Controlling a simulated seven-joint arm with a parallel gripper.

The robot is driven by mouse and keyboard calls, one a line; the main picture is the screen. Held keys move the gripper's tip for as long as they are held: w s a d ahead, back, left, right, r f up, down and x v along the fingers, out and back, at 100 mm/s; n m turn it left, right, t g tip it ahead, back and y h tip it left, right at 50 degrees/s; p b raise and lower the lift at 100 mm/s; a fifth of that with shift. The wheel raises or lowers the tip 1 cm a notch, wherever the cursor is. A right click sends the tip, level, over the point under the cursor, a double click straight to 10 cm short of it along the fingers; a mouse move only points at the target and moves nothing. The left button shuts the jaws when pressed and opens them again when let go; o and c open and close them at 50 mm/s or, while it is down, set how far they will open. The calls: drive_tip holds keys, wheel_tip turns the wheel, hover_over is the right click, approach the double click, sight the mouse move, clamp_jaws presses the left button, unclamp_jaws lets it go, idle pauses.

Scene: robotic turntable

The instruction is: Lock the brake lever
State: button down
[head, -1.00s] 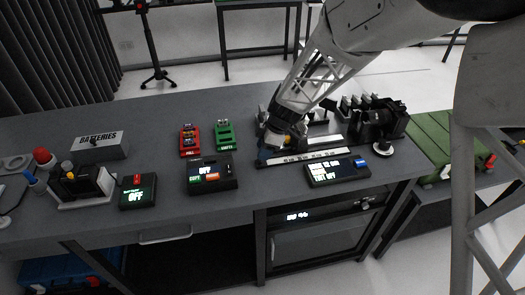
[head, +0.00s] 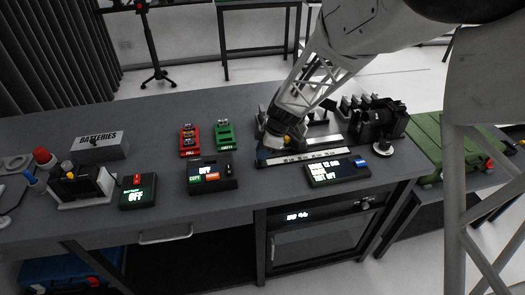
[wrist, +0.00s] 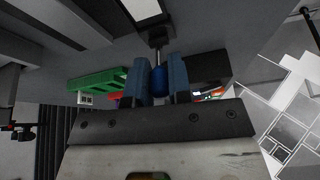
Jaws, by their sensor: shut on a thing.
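In the wrist view, my gripper (wrist: 159,82) has its two blue fingers closed on either side of a dark blue rounded knob (wrist: 159,76). A dark stem (wrist: 157,42) runs up from the knob, so it looks like the lever's handle. In the head view, my gripper (head: 269,152) is low at the left end of the turntable device on the bench. The arm and gripper hide the knob there, and the lever's angle cannot be told.
A long light strip (head: 300,157) lies in front of the device, with a lit display box (head: 338,172) nearer. A black motor-like unit (head: 378,121) stands right. Red (head: 189,140) and green (head: 223,135) holders and a control box (head: 211,174) stand left. Bench between is clear.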

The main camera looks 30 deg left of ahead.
drive_tip(key=shift+w+d+f+g+y, duration=0.1)
drive_tip(key=shift+w+d+g+y, duration=0.1)
drive_tip(key=shift+g+y, duration=0.3)
drive_tip(key=shift+w+d+f+g+y, duration=0.1)
drive_tip(key=shift+w+d+g+y, duration=0.1)
drive_tip(key=shift+g+y, duration=0.3)
drive_tip(key=c, duration=1.1)
unclamp_jaws()
drive_tip(key=shift+o, duration=0.2)
drive_tip(key=shift+r, duration=0.1)
drive_tip(key=v, duration=0.7)
drive_tip(key=shift+d+r, duration=0.15)
drive_tip(key=shift+r, duration=0.05)
drive_tip(key=shift+w, duration=0.15)
